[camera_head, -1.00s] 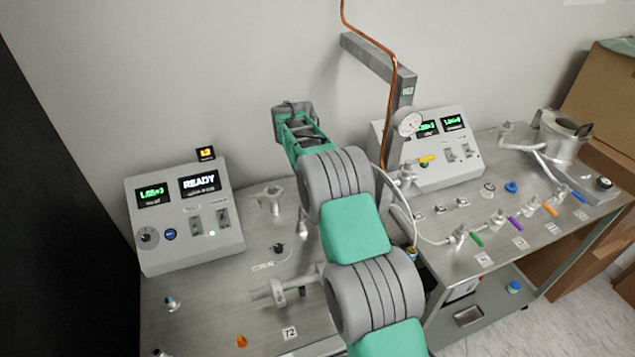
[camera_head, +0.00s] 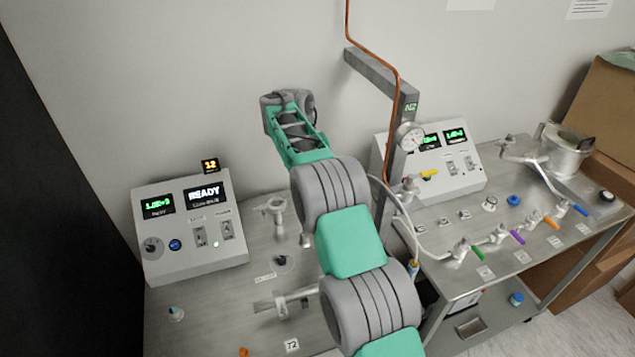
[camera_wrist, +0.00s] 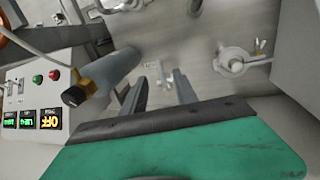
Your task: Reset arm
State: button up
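My green and grey arm (camera_head: 350,240) rises from the bottom of the head view over the metal bench, its far bend in front of the wall. My gripper is not distinguishable in the head view. In the wrist view, the two grey fingers of my gripper (camera_wrist: 157,92) stand apart with nothing seen held between them. The bench surface shows beyond the fingertips. A grey cylinder with a brass-coloured end (camera_wrist: 95,82) is left of the fingers; whether it touches anything is unclear.
A console reading READY (camera_head: 190,230) stands left on the bench. At right are a second console (camera_head: 440,160), a post with a gauge (camera_head: 408,136), a copper tube (camera_head: 388,75) and several coloured-handle valves. In the wrist view, a box reading OFF (camera_wrist: 38,105) is left.

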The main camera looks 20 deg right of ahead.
dwell(0.3)
jog(key=s+a+r+t+b, duration=0.2)
jog(key=s+r, duration=0.9)
jog(key=s, duration=0.2)
jog(key=s+a+f+t+y+b, duration=0.1)
jog(key=s+a+f, duration=0.2)
jog(key=s, duration=0.6)
jog(key=s+a+f+t+y+b, duration=0.1)
jog(key=s+a+f, duration=0.2)
jog(key=s, duration=0.7)
jog(key=shift+s+a+f+t, duration=0.15)
jog(key=shift+f+t, duration=0.05)
jog(key=shift+t, duration=0.1)
